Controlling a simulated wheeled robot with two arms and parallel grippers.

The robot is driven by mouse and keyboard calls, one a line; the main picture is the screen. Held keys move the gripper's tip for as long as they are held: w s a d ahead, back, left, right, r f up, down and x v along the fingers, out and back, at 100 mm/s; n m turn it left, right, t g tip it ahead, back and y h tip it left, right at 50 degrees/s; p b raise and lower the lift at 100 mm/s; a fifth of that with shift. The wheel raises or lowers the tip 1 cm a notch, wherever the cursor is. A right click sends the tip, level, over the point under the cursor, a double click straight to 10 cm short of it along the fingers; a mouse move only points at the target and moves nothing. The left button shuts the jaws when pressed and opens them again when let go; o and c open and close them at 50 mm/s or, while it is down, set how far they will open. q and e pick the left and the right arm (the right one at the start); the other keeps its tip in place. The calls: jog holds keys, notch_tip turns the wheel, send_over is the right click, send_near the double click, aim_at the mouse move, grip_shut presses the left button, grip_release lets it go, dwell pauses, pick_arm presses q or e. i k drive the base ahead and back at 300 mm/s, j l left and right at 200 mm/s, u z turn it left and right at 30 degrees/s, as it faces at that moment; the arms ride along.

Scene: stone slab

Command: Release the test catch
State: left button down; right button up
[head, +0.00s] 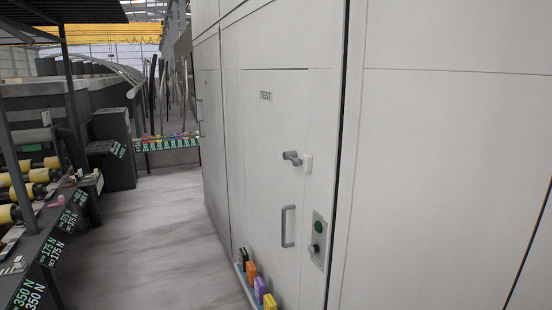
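A white door labelled TEST (266,96) is set in a large white cabinet wall in the middle of the head view, and it looks shut. A grey lever catch (291,158) sits on the door, pointing left, with a small white block (308,163) at its right end. A vertical grey pull handle (288,226) is below the catch. A grey control plate (318,240) with a green button (319,226) and a dark knob (316,248) is to the right. Neither of my grippers shows in this view.
A low ledge with orange, yellow and purple blocks (260,289) runs along the foot of the door. A dark bench (45,240) with yellow rollers and force labels such as 350 N stands at the left. The grey floor (155,240) between bench and cabinet is clear.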

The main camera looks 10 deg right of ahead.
aim_at(292, 156)
jog(key=i, duration=1.4)
jog(key=z, duration=0.25)
